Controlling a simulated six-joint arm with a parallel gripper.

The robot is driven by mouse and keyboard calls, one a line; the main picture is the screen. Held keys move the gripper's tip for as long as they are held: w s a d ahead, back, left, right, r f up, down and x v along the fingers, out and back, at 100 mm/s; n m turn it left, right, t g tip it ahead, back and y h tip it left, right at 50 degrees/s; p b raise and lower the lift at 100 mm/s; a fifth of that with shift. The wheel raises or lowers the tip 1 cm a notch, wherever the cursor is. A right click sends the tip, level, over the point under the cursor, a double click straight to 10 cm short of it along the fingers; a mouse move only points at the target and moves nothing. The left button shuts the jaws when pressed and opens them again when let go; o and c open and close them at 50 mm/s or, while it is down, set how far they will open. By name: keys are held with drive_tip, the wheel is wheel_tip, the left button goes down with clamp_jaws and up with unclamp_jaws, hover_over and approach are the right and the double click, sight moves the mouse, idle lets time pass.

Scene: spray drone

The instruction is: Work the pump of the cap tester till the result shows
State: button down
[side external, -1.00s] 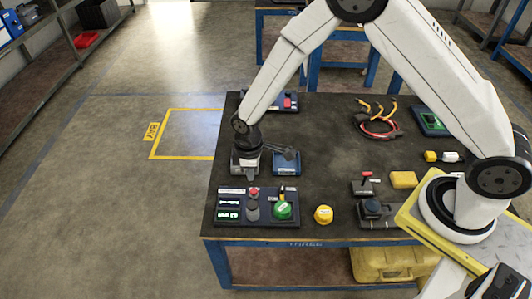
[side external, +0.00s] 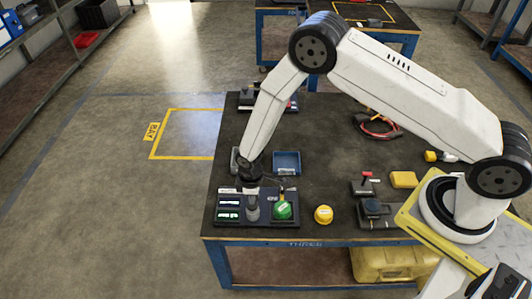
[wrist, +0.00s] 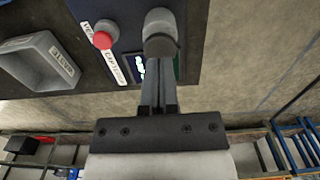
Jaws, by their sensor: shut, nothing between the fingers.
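The cap tester is a dark blue panel (side external: 270,219) near the front left of the table, with two small lit displays (side external: 229,208); their text is too small to read. Its grey pump (side external: 252,213) stands upright, and its rounded top (wrist: 160,20) shows in the wrist view. A red button (wrist: 103,40) sits left of the pump there. A green domed cap (side external: 283,211) is on the panel's right part. My gripper (wrist: 161,55) is shut and empty, its fingertips right at the pump's dark collar. I cannot tell whether they touch. A display (wrist: 140,72) is partly hidden by the fingers.
A grey open box (wrist: 48,62) and a blue tray (side external: 287,162) lie behind the panel. A yellow knob (side external: 323,214) and a red-handled lever device (side external: 365,183) stand to the right. Red cables (side external: 378,126) lie farther back. The table's middle is clear.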

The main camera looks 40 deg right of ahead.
drive_tip(key=shift+f, duration=0.7)
drive_tip(key=shift+f, duration=1.05)
drive_tip(key=shift+r, duration=0.1)
wheel_tip(320, 180, up, 14)
idle(0.5)
idle(1.0)
